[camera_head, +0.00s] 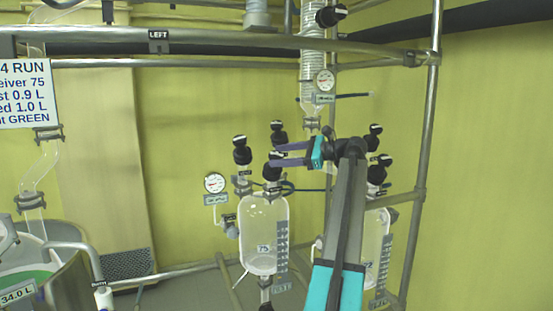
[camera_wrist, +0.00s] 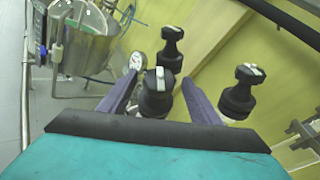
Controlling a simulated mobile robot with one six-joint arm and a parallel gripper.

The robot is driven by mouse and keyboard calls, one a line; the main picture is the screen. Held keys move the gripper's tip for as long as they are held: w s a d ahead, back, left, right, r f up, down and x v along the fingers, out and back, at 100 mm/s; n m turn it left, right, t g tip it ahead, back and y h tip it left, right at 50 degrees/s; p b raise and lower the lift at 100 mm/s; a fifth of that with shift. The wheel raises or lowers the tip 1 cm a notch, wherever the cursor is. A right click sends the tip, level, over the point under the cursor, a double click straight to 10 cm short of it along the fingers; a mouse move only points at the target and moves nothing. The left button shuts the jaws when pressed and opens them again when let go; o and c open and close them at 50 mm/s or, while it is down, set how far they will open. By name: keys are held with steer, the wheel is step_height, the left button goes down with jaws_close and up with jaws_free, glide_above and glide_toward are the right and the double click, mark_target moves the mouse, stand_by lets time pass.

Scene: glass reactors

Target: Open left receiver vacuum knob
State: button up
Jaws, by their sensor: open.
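The left receiver (camera_head: 263,232) is a clear glass vessel marked 75 with several black knobs on top. One knob (camera_head: 241,152) stands at the left, one (camera_head: 278,131) at the back, and one (camera_head: 272,172) is close to my fingers. I cannot read which is the vacuum knob. My gripper (camera_head: 277,155) is open, reaching left above the receiver. In the wrist view, a black knob with a white-marked top (camera_wrist: 156,98) lies between my spread fingers (camera_wrist: 160,78), with gaps visible on both sides. Two more knobs stand beyond (camera_wrist: 172,48) and to the right (camera_wrist: 241,93).
A round gauge (camera_head: 215,182) is left of the receiver. A second receiver (camera_head: 376,245) with black knobs stands right, partly behind my arm. A glass column with another gauge (camera_head: 324,81) hangs above. Metal rails (camera_head: 427,150) frame the space. A steel vessel (camera_wrist: 88,42) shows upper left.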

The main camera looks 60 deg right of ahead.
mark_target(281, 155)
steer(key=shift+b+v, duration=0.6)
steer(key=shift+v, duration=2.1)
steer(key=shift+r, duration=0.15)
